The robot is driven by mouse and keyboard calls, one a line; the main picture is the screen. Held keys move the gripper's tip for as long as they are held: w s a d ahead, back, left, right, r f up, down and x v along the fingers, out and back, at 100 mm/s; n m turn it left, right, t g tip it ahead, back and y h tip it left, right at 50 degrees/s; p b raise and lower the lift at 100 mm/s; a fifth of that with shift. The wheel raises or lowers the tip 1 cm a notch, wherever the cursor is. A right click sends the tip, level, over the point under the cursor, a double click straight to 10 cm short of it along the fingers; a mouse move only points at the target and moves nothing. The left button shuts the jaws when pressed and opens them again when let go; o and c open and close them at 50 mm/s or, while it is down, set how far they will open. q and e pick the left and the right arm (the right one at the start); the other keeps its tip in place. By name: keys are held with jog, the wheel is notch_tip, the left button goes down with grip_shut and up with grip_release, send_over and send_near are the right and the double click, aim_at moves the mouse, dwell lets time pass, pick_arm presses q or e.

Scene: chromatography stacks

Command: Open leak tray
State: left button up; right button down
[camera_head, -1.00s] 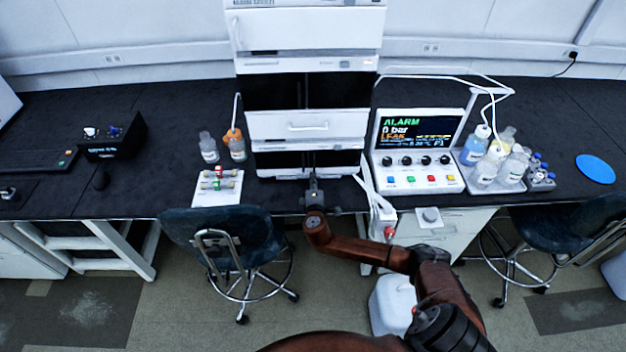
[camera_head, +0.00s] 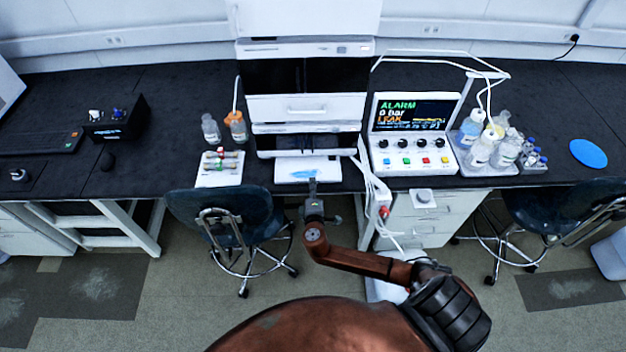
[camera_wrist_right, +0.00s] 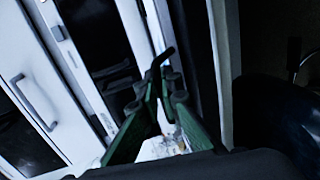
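The leak tray (camera_head: 290,176) is a shallow white tray at the foot of the white instrument stack (camera_head: 305,108). It sticks out toward me over the bench's front part, and a blue patch of liquid shows on it. My right gripper (camera_head: 313,184) is at the middle of the tray's front edge. In the right wrist view its green fingers (camera_wrist_right: 162,78) come together at the tips around a small dark piece. The exact contact is partly hidden by the fingers. My left gripper is not in view.
A control panel (camera_head: 415,157) reading ALARM and LEAK stands right of the stack. White tubes (camera_head: 371,178) hang close to the tray's right. A white rack (camera_head: 219,177) and bottles (camera_head: 236,126) are at left. A dark chair (camera_head: 222,212) stands left of my arm.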

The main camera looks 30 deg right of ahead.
jog(key=c, duration=2.4)
grip_release()
jog(key=v, duration=1.2)
